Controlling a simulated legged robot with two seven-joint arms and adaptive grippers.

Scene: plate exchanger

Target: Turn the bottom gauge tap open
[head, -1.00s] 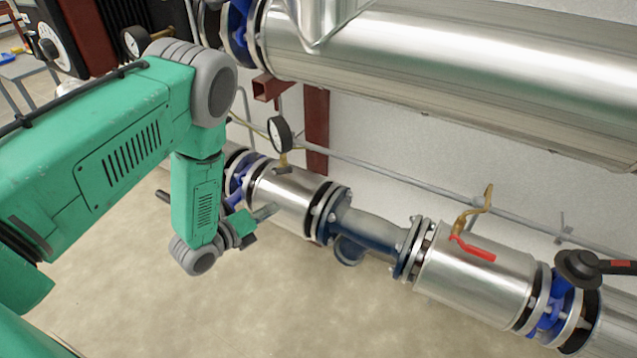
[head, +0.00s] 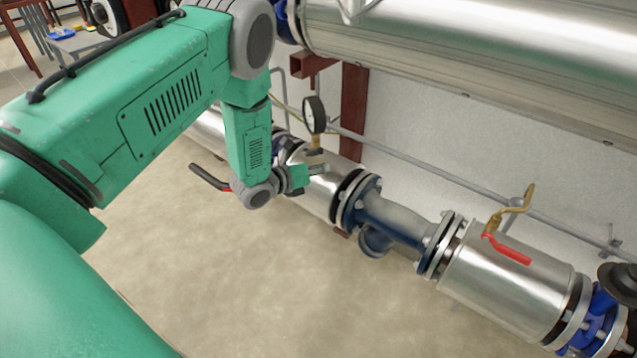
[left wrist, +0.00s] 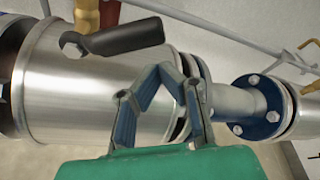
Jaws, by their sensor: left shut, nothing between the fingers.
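The bottom gauge tap shows in the left wrist view as a dark grey lever (left wrist: 125,37) across the top of the silver pipe section, with a bolt at its left end. In the head view the tap (head: 315,153) is small, below the round pressure gauge (head: 314,115). My left gripper (head: 322,168) is just in front of and below the tap, over the silver pipe. In the left wrist view its fingers (left wrist: 163,72) are shut and empty, below the lever's right end. Whether they touch the lever is hard to tell. My right gripper is not in view.
The lower pipe runs right through a dark blue flanged fitting (head: 395,222) to another silver section with a red-handled brass tap (head: 510,248). A large silver pipe (head: 480,55) crosses above. A thin grey pipe (head: 430,165) runs along the wall. The floor in front is clear.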

